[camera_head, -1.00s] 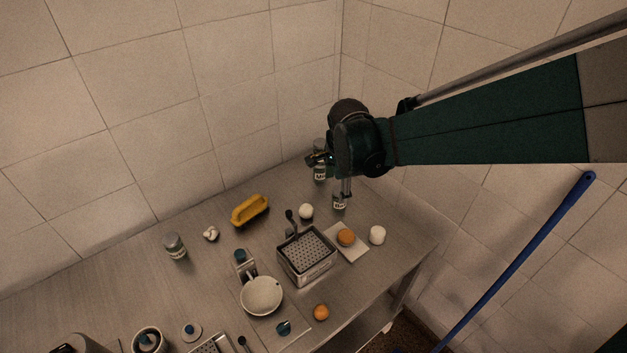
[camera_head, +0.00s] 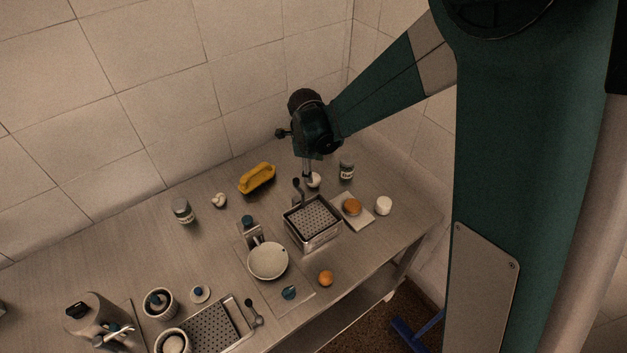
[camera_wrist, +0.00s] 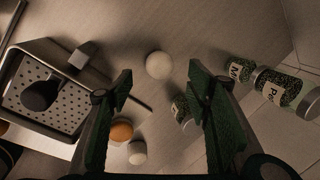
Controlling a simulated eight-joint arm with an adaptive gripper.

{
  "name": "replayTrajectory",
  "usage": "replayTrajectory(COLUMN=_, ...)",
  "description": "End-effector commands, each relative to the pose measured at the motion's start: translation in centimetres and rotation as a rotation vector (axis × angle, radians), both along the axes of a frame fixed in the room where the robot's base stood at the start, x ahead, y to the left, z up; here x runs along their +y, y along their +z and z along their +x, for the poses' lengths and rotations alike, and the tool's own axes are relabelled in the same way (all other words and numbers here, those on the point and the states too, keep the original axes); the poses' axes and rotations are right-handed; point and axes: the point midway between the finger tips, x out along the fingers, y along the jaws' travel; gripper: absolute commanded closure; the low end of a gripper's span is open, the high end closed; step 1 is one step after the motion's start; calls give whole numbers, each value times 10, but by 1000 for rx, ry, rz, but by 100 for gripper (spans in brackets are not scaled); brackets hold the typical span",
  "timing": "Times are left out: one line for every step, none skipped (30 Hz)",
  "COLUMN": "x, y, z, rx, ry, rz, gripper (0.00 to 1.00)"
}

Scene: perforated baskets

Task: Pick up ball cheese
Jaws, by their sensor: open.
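The ball cheese seems to be the smooth white ball (camera_wrist: 159,65) on the table; in the head view (camera_head: 316,181) my gripper partly covers it. My gripper (camera_wrist: 160,76) is open and empty, its fingers pointing down at the table. In the wrist view the ball shows between the two fingertips, with bare table around it. In the head view my gripper (camera_head: 308,174) is right over or beside the ball; the exact height gap cannot be told.
A perforated metal basket (camera_head: 312,222) with an upright dark handle stands close by. An orange-brown round item (camera_head: 352,207) and a white piece (camera_head: 383,205) lie to the right.

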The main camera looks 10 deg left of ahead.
Motion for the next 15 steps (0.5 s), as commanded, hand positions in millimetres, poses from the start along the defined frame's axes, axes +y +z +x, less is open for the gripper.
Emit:
replayTrajectory(x=0, y=0, z=0, rx=0, ry=0, rz=0, gripper=51)
replayTrajectory(x=0, y=0, z=0, rx=0, ry=0, rz=0, gripper=51)
replayTrajectory(x=0, y=0, z=0, rx=0, ry=0, rz=0, gripper=51)
replayTrajectory(x=0, y=0, z=0, rx=0, ry=0, rz=0, gripper=51)
replayTrajectory(x=0, y=0, z=0, rx=0, ry=0, rz=0, gripper=51)
replayTrajectory(x=0, y=0, z=0, rx=0, ry=1, rz=0, gripper=51)
replayTrajectory(x=0, y=0, z=0, rx=0, ry=1, rz=0, gripper=51)
replayTrajectory(x=0, y=0, z=0, rx=0, ry=1, rz=0, gripper=51)
replayTrajectory(x=0, y=-1, z=0, rx=0, ry=1, rz=0, gripper=51)
replayTrajectory(x=0, y=-2, z=1, rx=0, ry=1, rz=0, gripper=51)
replayTrajectory(x=0, y=-3, z=1, rx=0, ry=1, rz=0, gripper=51)
replayTrajectory(x=0, y=-5, z=1, rx=0, ry=1, rz=0, gripper=51)
replayTrajectory(x=0, y=-7, z=2, rx=0, ry=1, rz=0, gripper=51)
replayTrajectory(x=0, y=-9, z=2, rx=0, ry=1, rz=0, gripper=51)
replayTrajectory(x=0, y=-12, z=3, rx=0, ry=1, rz=0, gripper=51)
